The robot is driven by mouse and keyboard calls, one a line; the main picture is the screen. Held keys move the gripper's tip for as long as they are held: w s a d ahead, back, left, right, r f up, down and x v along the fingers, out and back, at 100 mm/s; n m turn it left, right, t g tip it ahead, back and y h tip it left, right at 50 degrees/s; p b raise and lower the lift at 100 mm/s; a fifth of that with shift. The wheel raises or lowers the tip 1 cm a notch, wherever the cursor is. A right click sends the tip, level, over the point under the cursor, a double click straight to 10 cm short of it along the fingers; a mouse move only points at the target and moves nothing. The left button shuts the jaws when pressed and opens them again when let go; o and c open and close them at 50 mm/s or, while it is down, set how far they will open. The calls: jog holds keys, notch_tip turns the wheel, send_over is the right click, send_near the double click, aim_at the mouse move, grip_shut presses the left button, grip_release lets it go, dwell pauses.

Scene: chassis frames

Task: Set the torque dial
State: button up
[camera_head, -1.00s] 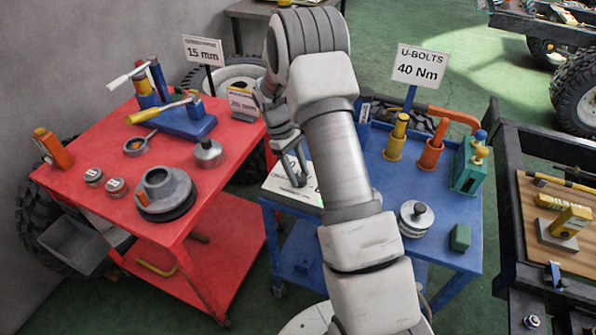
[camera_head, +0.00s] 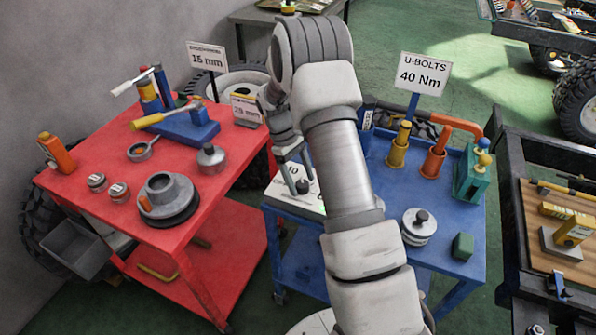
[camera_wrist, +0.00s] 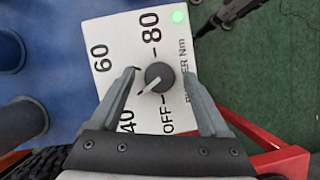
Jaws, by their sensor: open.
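The torque dial is a round dark knob (camera_wrist: 159,77) with a white pointer, on a white panel (camera_wrist: 122,38) marked OFF, 40, 60 and 80. A green light (camera_wrist: 179,17) glows at the panel's corner. The pointer aims down-left, roughly toward the 40 side. My gripper (camera_wrist: 159,75) is open, with one finger on each side of the knob and a gap visible at each side. In the head view the panel (camera_head: 283,197) sits at the left end of the blue cart, partly behind my arm. A sign (camera_head: 422,75) reads "U-BOLTS 40 Nm".
The blue cart (camera_head: 455,215) also holds yellow and orange posts, a green block and a grey weight. A red cart (camera_head: 100,150) with clamps and small parts stands at left. A dark bench (camera_head: 512,230) is at right. Green floor lies between.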

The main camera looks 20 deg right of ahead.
jog(key=p+v, duration=0.1)
jog(key=v, duration=1.6)
jog(key=shift+r, duration=0.2)
jog(key=shift+r, duration=0.1)
jog(key=s+a+r+m+t+y, duration=0.1)
jog(key=s+a+r+t, duration=0.1)
jog(key=s+r, duration=0.45)
jog(key=s+a+r+m+t, duration=0.2)
jog(key=s+r+t, duration=0.1)
jog(key=s+r, duration=0.4)
jog(key=s+a+m+t, duration=0.1)
jog(key=s+t, duration=0.1)
jog(key=s, duration=0.6)
jog(key=s+a+m+t+y, duration=0.1)
jog(key=s+m+t, duration=0.1)
jog(key=s, duration=0.7)
jog(key=shift+t+p, duration=0.3)
jog(key=shift+p, duration=0.15)
